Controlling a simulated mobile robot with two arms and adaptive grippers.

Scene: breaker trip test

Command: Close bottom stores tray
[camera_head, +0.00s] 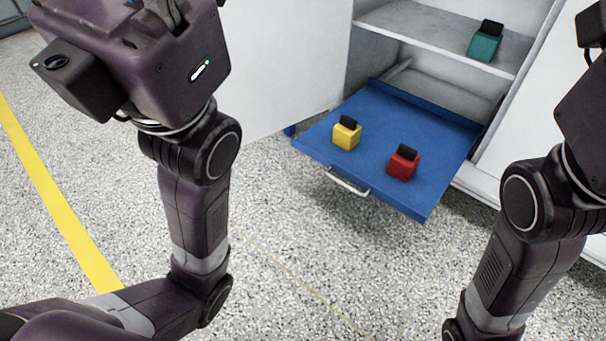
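The bottom stores tray (330,151) is a blue pull-out tray, standing well out from the lower part of a white cabinet. A metal handle (347,184) is fixed to its front edge. A yellow block (346,137) and a red block (402,167), each with a black top, sit on the tray. My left arm comes up from the lower left and its wrist fills the upper left; the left gripper's fingers are out of the picture. My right arm stands at the right edge, and its gripper is also out of the picture. Neither arm touches the tray.
The cabinet shelf (440,33) above the tray holds a teal block (484,45) with a black top. A white panel (280,50) stands left of the tray. Speckled floor (330,270) lies free before the tray, with a yellow line (55,195) at left.

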